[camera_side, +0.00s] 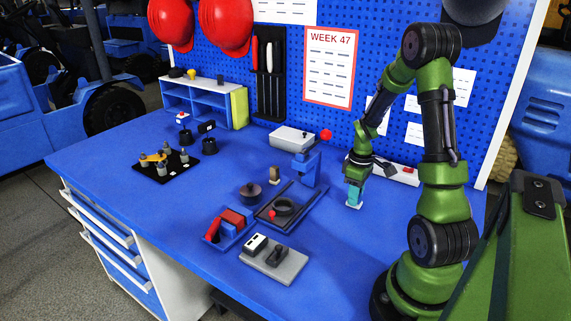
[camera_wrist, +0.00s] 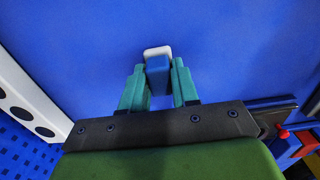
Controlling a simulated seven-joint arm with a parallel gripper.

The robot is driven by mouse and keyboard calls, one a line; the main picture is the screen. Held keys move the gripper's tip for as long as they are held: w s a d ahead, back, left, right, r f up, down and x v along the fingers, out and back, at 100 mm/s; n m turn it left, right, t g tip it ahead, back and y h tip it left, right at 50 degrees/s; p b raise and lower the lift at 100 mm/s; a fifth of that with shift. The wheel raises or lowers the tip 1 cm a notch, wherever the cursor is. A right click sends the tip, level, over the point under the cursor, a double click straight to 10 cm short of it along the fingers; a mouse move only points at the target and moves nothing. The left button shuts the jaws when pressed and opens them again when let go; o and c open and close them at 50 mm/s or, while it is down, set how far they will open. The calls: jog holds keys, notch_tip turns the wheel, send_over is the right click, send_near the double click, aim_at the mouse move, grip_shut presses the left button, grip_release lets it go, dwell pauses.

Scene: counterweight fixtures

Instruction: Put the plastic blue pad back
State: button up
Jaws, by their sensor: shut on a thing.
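My gripper (camera_side: 354,193) is low over the right part of the blue bench top, right of the blue vise. In the wrist view my gripper (camera_wrist: 158,84) has its two teal fingers shut on a small blue pad (camera_wrist: 158,64) with a pale, whitish end. The pad sits between the fingertips and sticks out a little past them. In the side view only a pale bit shows below the fingers. I cannot tell whether the pad touches the bench.
Left of my gripper stand a blue vise (camera_side: 306,168) and a black tray (camera_side: 265,217) with a dark ring. A blue tray (camera_side: 212,241) with red pieces and a grey plate (camera_side: 291,269) lie nearer the front. A white strip (camera_side: 405,177) lies behind. Bench around my gripper is clear.

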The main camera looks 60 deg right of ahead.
jog(key=o, duration=0.9)
jog(key=shift+o, duration=0.2)
notch_tip(320, 180, up, 12)
jog(key=w+a+r+m+t, duration=0.1)
jog(key=w+a+r+t, duration=0.1)
jog(key=a+r, duration=0.35)
jog(key=w+a+r+m+t, duration=0.1)
jog(key=w+a+r, duration=0.1)
jog(key=a, duration=0.7)
jog(key=s+a+r+m+t+y, duration=0.1)
jog(key=s+a+t, duration=0.1)
jog(key=a, duration=0.5)
jog(key=s+a+r+m+t+y, duration=0.1)
jog(key=s+a+r+t, duration=0.1)
jog(key=a, duration=0.5)
jog(key=shift+a+r, duration=0.25)
jog(key=shift+a, duration=0.15)
jog(key=shift+w, duration=0.1)
